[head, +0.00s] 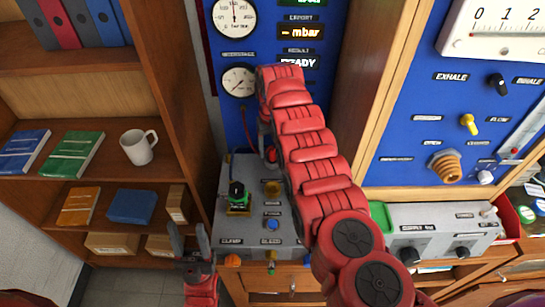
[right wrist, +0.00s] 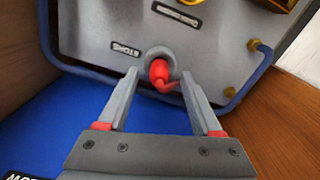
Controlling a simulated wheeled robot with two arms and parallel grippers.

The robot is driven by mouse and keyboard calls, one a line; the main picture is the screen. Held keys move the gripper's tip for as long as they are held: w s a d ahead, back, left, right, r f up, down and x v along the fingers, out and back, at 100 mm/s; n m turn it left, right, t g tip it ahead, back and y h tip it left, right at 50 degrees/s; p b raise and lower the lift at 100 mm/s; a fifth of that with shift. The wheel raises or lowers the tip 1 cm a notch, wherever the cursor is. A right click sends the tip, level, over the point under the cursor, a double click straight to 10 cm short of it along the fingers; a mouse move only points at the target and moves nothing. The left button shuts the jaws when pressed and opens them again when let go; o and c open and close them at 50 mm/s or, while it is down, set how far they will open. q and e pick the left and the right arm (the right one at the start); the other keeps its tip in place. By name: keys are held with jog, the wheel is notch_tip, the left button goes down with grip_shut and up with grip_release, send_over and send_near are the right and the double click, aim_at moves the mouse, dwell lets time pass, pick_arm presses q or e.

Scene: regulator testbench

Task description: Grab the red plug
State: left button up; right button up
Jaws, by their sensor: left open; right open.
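The red plug (right wrist: 160,72) sits in a round grey socket (right wrist: 160,58) beside the "STORE" label in the right wrist view. A short red lead bends off its right side. My right gripper (right wrist: 159,76) is open, with one finger on each side of the plug and a gap on both sides. In the head view my red right arm covers the plug, and the right gripper is mostly hidden behind it. My left gripper (head: 189,238) is open and empty, low at the left of the bench front, away from the plug.
The grey bench unit (head: 222,215) carries a green-topped fitting (head: 238,193) and a blue knob (head: 272,225). A blue tube rail (right wrist: 95,72) borders the plate around the socket. A shelf with a white mug (head: 138,147) stands at left.

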jog(key=shift+f, duration=0.85)
grip_shut()
jog(key=shift+r, duration=0.2)
